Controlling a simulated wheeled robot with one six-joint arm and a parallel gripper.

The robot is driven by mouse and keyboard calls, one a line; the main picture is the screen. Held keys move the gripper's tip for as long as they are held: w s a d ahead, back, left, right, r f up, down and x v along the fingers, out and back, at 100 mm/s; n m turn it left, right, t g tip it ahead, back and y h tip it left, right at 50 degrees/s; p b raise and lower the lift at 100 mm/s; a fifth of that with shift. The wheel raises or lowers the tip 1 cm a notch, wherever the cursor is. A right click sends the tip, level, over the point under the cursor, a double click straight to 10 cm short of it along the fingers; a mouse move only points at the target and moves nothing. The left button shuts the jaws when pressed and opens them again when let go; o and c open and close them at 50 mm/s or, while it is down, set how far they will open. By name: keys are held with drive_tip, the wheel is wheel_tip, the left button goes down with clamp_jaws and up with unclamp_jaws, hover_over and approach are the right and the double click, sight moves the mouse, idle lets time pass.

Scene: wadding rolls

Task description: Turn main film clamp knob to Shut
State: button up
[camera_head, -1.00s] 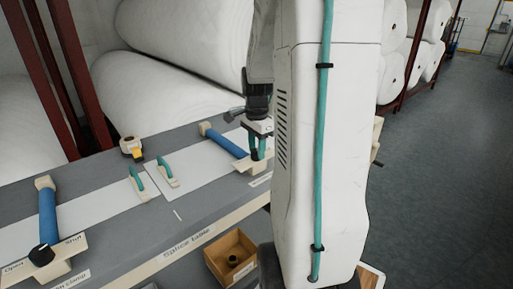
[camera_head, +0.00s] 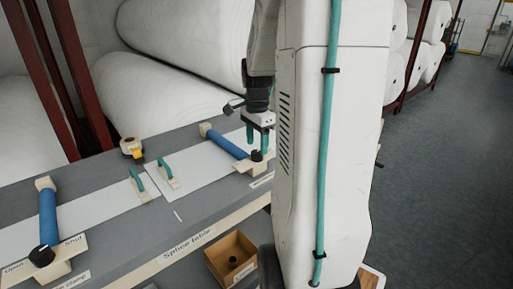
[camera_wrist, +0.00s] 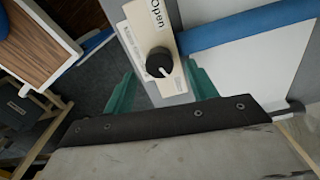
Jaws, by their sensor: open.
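My gripper (camera_head: 257,143) is open and empty above the right-hand clamp on the splice table. In the wrist view its teal fingers (camera_wrist: 161,72) stand apart on either side of a black knob (camera_wrist: 160,62). The knob sits on a cream plate with an "Open" label, and its pale mark faces away from that label. The same knob (camera_head: 256,155) shows just below the fingers in the head view. The left clamp has its own black knob (camera_head: 41,255) on a plate marked "Open" and "Shut". The clamp labels are only partly readable.
The splice table (camera_head: 120,240) carries two teal-handled plates (camera_head: 138,186) and a yellow tape dispenser (camera_head: 131,148). Large white rolls (camera_head: 185,85) lie behind. Grey floor is open at right.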

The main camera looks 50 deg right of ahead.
sight(257, 152)
wheel_tip(257, 152, up, 5)
drive_tip(key=shift+r, duration=0.2)
idle(0.6)
drive_tip(key=shift+n, duration=0.5)
drive_tip(key=s+a+r+n, duration=0.1)
drive_tip(key=s+a+n, duration=0.3)
drive_tip(key=a+n, duration=0.3)
drive_tip(key=s+a+r+n+t, duration=0.1)
drive_tip(key=s+a+n, duration=0.3)
drive_tip(key=a, duration=0.9)
drive_tip(key=s+a+n, duration=0.4)
drive_tip(key=a+n, duration=0.5)
drive_tip(key=a, duration=0.1)
drive_tip(key=shift+s+a+r+n, duration=0.25)
drive_tip(key=shift+s+r+n, duration=0.05)
drive_tip(key=shift+r+n, duration=0.1)
